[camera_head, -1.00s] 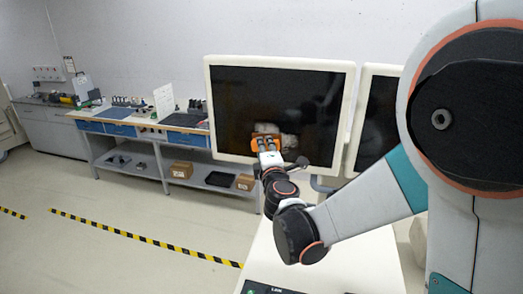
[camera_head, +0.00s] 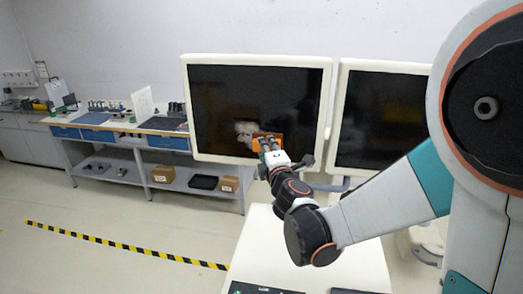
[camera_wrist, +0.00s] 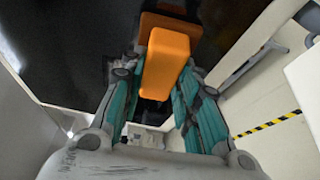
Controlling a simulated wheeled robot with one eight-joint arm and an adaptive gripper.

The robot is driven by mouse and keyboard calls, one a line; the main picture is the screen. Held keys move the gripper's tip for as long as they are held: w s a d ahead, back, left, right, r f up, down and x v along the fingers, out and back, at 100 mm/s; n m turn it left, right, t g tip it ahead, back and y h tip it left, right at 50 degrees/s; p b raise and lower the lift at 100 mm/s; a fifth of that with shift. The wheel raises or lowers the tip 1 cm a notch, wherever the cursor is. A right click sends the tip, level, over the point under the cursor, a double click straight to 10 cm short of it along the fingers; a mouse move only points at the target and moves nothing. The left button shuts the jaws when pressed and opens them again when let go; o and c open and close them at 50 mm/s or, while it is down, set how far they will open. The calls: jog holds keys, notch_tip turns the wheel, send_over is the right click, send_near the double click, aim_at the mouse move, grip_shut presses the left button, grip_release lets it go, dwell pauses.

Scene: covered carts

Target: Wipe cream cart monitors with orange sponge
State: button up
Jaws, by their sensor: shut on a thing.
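My gripper (camera_head: 268,146) is shut on the orange sponge (camera_head: 258,143), which is at the lower part of the left cream monitor (camera_head: 257,112). In the wrist view the sponge (camera_wrist: 166,62) sits between the teal fingers (camera_wrist: 155,100), up against the dark screen; a sponge-coloured reflection shows just beyond it. A pale, smudgy patch (camera_head: 244,130) shows on the left screen, just left of the sponge. I cannot tell if it is a stain or a reflection. The right cream monitor (camera_head: 378,118) stands beside it, partly hidden by my arm.
A cream cart top (camera_head: 262,245) lies below the monitors. A workbench (camera_head: 130,125) with blue drawers, and boxes on its lower shelf, stands along the back wall at left. Yellow-black tape (camera_head: 120,244) crosses the open floor.

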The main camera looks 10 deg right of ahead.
jog(key=shift+w+a+r+b, duration=0.3)
jog(key=shift+w+a, duration=0.55)
jog(key=shift+a, duration=1.25)
jog(key=shift+w+a+r+b, duration=0.3)
jog(key=shift+w+a, duration=0.6)
jog(key=shift+a, duration=1.15)
jog(key=shift+w+a+r+b, duration=0.15)
jog(key=shift+w+a+b, duration=0.5)
jog(key=shift+a, duration=1.45)
jog(key=shift+w+r+p, duration=0.3)
jog(key=shift+r+p, duration=0.35)
jog(key=shift+r, duration=0.15)
jog(key=shift+s+d+b, duration=0.15)
jog(key=shift+s+d, duration=0.55)
jog(key=shift+d, duration=1)
jog(key=shift+s+d+b, duration=0.15)
jog(key=shift+s+d, duration=0.6)
jog(key=shift+d, duration=0.95)
jog(key=shift+s+d+b, duration=0.15)
jog(key=shift+s+d, duration=0.55)
jog(key=shift+d, duration=1)
jog(key=shift+s+d, duration=0.35)
jog(key=shift+d, duration=0.25)
jog(key=shift+s+d, duration=0.3)
jog(key=shift+d, duration=0.25)
jog(key=shift+s, duration=0.1)
